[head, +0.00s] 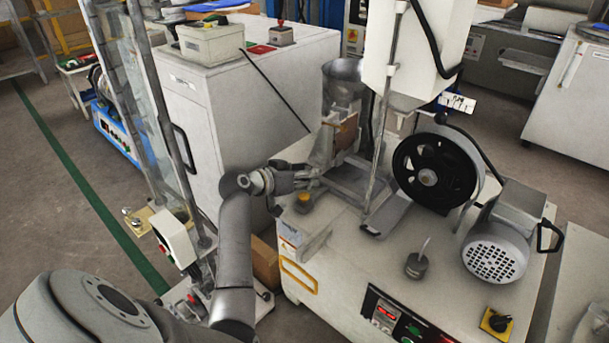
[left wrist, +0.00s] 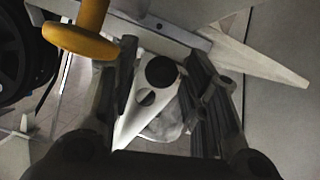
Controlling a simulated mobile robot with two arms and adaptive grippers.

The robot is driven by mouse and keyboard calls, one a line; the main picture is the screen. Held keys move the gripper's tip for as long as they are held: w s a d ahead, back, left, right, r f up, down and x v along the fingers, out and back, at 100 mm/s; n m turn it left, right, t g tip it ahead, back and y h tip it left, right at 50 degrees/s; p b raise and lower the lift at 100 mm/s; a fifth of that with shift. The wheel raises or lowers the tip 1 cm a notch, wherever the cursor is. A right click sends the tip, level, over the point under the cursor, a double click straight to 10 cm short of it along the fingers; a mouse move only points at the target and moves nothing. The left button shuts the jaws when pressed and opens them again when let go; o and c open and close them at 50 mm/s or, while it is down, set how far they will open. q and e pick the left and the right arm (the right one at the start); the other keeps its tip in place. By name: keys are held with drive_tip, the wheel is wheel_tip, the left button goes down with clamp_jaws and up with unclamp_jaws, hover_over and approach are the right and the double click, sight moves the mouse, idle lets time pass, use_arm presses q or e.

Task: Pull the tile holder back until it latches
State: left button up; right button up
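The tile holder (head: 323,148) is a pale metal bracket on the machine top, next to a brown tile (head: 345,132). My left gripper (head: 306,179) reaches in from the left, at the machine's left edge, just below and left of the holder. In the left wrist view, its two dark fingers (left wrist: 160,95) are apart. A pale tapered metal part (left wrist: 150,98) with round holes shows between them; I cannot tell whether they touch it. A yellow knob (left wrist: 80,35) is beside the fingers, and it also shows in the head view (head: 304,198). My right gripper is out of view.
The machine's large black wheel (head: 433,173) and grey motor (head: 503,235) stand right of the holder. A hopper (head: 342,80) is behind. A white cabinet (head: 225,110) stands at the back left.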

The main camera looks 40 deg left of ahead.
use_arm(q)
approach(330, 139)
drive_tip(key=w+a+f, duration=0.2)
drive_tip(key=w+f, duration=0.1)
drive_tip(key=shift+f, duration=0.15)
drive_tip(key=shift+f, duration=0.1)
idle(0.3)
